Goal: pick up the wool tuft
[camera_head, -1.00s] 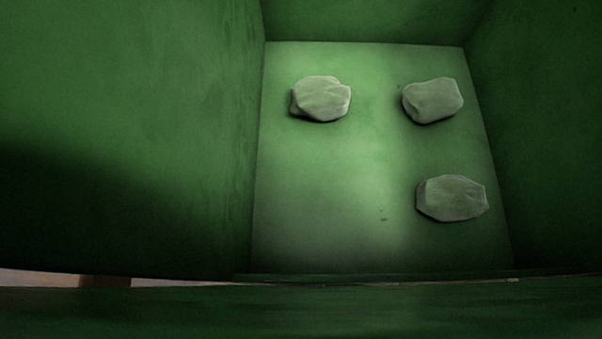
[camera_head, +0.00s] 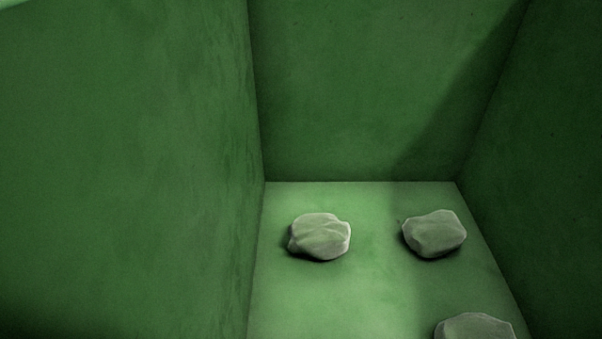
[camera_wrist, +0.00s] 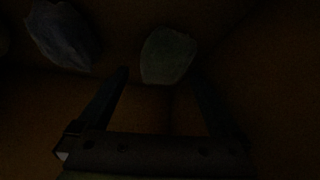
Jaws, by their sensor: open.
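No thing in view is clearly a wool tuft. Three pale grey-green, rock-like lumps lie apart on a green floor in the head view: a left lump (camera_head: 320,236), a right lump (camera_head: 435,233) and a near lump (camera_head: 475,327) cut by the lower edge. My gripper (camera_wrist: 162,76) is open and empty in the dark wrist view. A greenish lump (camera_wrist: 168,55) shows beyond and between its fingertips, and a bluish-grey lump (camera_wrist: 62,36) lies to the left. I cannot match these to the head view's lumps. My gripper is not in the head view.
High green walls enclose the floor: a left wall (camera_head: 130,170), a back wall (camera_head: 370,90) and a right wall (camera_head: 550,180). Bare floor (camera_head: 375,290) lies between the lumps. The wrist view's surroundings are dark brown, and part of another thing shows at its left edge.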

